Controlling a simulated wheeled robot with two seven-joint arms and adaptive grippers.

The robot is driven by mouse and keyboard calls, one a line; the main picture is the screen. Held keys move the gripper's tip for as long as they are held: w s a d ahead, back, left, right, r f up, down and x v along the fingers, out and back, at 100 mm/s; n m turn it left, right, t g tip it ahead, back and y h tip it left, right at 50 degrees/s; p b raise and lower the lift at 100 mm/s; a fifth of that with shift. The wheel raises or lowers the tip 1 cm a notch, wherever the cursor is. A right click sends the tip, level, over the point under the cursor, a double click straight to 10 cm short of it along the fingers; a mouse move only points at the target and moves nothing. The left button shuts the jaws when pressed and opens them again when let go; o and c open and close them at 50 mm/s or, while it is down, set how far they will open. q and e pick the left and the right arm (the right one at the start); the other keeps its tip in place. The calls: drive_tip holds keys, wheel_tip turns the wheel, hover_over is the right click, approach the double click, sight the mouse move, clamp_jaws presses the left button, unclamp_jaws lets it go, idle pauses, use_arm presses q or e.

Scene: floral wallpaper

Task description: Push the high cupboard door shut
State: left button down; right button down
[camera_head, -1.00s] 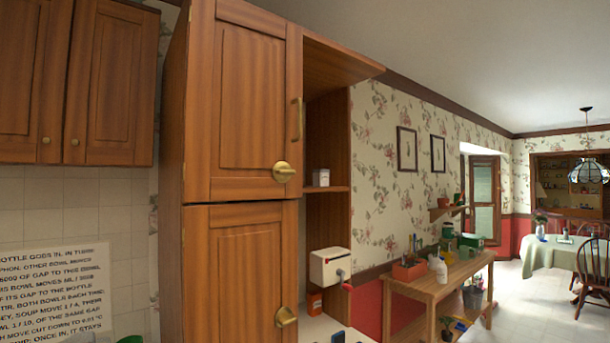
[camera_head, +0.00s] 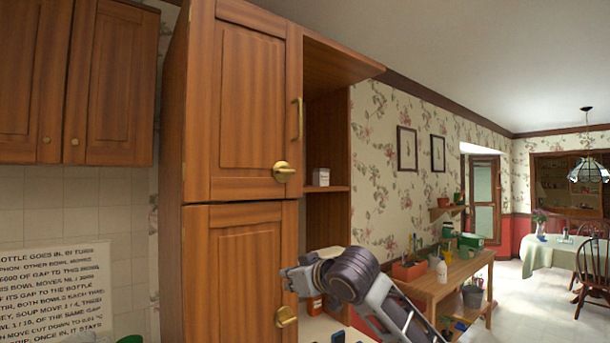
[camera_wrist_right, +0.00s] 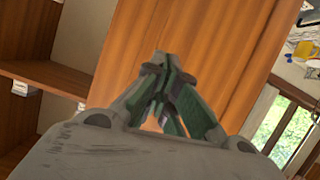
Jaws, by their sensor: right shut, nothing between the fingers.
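The tall wooden cupboard has a panelled upper door (camera_head: 238,95) with a round brass knob, lying about flush with the front. A narrow wooden strip with an upright brass bar handle (camera_head: 298,119) stands at its right edge, beside an open shelf space. It looks like a door seen nearly edge-on; its exact angle is unclear. My right gripper (camera_head: 287,281) is shut and empty, low in front of the shelf space, below the bar handle. In the right wrist view the shut fingers (camera_wrist_right: 160,62) point at a plain wooden panel (camera_wrist_right: 200,40); contact cannot be told. My left gripper is out of view.
The open shelf (camera_head: 328,188) holds a small white box (camera_head: 321,177). A lower door (camera_head: 240,265) with a brass knob sits beside my right gripper. A cluttered wooden bench (camera_head: 450,275) stands to the right. Wall cupboards (camera_head: 110,85) hang at left.

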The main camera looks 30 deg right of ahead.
sight(300, 173)
drive_tip(key=s+d+r+t, duration=0.1)
drive_tip(key=s+d+r, duration=0.1)
drive_tip(key=r, duration=0.6)
drive_tip(key=s+d+r+m+t, duration=0.1)
drive_tip(key=s+d+r, duration=0.2)
drive_tip(key=r, duration=0.6)
drive_tip(key=s+d+r+m+t, duration=0.1)
drive_tip(key=s+r, duration=0.3)
drive_tip(key=r, duration=0.5)
drive_tip(key=shift+d+t+h, duration=0.4)
drive_tip(key=shift+d+t, duration=0.2)
drive_tip(key=shift+d, duration=0.1)
drive_tip(key=w+p, duration=0.5)
drive_tip(key=w, duration=0.8)
drive_tip(key=shift+w, duration=0.5)
